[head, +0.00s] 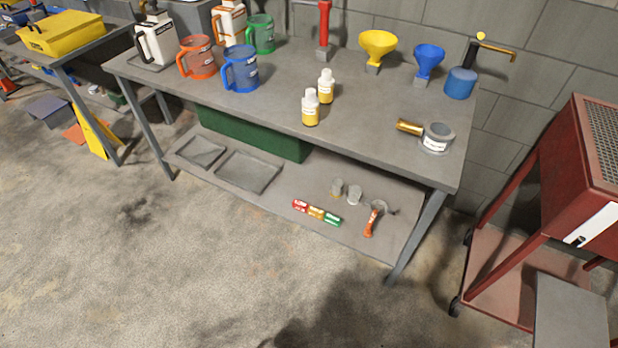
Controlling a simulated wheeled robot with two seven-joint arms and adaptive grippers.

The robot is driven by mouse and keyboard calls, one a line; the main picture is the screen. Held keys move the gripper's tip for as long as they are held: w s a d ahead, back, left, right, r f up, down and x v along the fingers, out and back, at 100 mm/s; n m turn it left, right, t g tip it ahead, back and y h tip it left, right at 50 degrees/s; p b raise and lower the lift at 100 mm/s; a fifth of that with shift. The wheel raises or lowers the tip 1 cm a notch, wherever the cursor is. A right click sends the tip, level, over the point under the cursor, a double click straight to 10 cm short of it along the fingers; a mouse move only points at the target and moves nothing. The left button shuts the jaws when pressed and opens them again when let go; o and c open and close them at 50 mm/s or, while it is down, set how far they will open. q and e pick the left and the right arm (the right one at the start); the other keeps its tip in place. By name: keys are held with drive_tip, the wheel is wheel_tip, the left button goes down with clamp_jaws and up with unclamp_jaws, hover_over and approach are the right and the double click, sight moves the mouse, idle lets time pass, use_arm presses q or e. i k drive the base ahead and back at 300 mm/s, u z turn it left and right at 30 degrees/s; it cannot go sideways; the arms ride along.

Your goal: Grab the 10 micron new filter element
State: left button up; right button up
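No label reading 10 micron can be made out, so I cannot tell which item is that filter element. On the lower shelf, a row of small labelled pieces holds a red one (300,205), a yellow one (316,212) and a green one (332,219). Two small grey cylinders (338,187) (354,195) stand behind them. On the bench top, a brass-coloured cylinder (409,127) lies beside a grey round tub with a white label (437,138). Neither of my grippers is in view.
An orange-handled tool (372,218) lies on the lower shelf. A red cart (500,255) stands at the right. The floor (190,270) in front is clear.

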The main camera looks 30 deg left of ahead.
sight(326, 83)
drive_tip(key=z, duration=2.25)
drive_tip(key=k, duration=1.45)
drive_tip(key=u, duration=2.2)
drive_tip(key=i, duration=0.75)
drive_tip(key=u, duration=0.05)
